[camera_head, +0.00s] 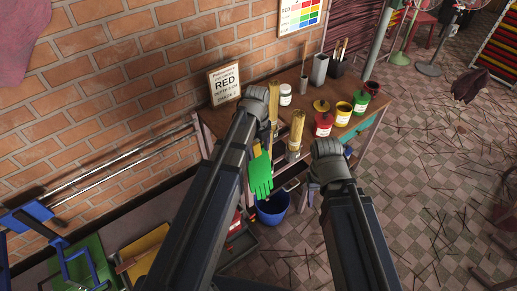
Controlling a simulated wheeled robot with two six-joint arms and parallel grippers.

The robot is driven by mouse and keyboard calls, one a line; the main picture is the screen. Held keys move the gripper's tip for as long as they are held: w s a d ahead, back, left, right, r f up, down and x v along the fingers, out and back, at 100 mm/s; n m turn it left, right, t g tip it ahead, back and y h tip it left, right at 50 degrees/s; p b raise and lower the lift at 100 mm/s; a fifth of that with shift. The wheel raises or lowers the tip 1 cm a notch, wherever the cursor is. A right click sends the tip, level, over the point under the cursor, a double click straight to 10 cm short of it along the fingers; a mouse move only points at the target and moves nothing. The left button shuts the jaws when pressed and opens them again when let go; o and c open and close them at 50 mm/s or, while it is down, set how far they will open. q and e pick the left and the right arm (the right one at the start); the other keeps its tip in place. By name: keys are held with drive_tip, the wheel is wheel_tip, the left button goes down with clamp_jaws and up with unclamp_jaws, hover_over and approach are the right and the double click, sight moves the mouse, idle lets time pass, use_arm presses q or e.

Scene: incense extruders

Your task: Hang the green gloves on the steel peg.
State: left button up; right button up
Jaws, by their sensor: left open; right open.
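The green gloves (260,176) hang fingers down at the front of the wooden bench, just right of my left forearm. Their upper end is partly covered by my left arm, so I cannot see what holds them up. I cannot make out the steel peg; it may be hidden behind my arm. My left gripper (264,98) is over the bench's left part, above the gloves in the picture; its fingers are mostly hidden. My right gripper (327,150) is open at the bench's front edge, to the right of the gloves and apart from them.
The bench (222,118) holds brass cylinders (297,128), a red pot (323,124), a yellow pot (343,114), a green pot (360,103) and a framed RED sign (224,83). A blue bucket (272,208) stands below the gloves. The tiled floor at right has scattered sticks.

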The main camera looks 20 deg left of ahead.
sight(258, 140)
use_arm(q)
drive_tip(key=shift+r, duration=0.1)
wheel_tip(258, 140, up, 8)
drive_tip(key=p, duration=0.8)
drive_tip(key=shift+w+a, duration=0.1)
drive_tip(key=shift+a, duration=0.05)
drive_tip(key=shift+f, duration=0.2)
drive_tip(key=shift+f, duration=0.15)
drive_tip(key=s+d+f+n+b, duration=0.4)
drive_tip(key=s+n, duration=0.3)
drive_tip(key=n, duration=0.4)
drive_tip(key=s+d+f+n+y+b, duration=0.1)
drive_tip(key=s+d+f+n+b, duration=0.4)
drive_tip(key=n, duration=0.5)
drive_tip(key=shift+s+d+f+n+y+b, duration=0.35)
drive_tip(key=shift+s+d+b, duration=0.4)
drive_tip(key=shift+s, duration=0.5)
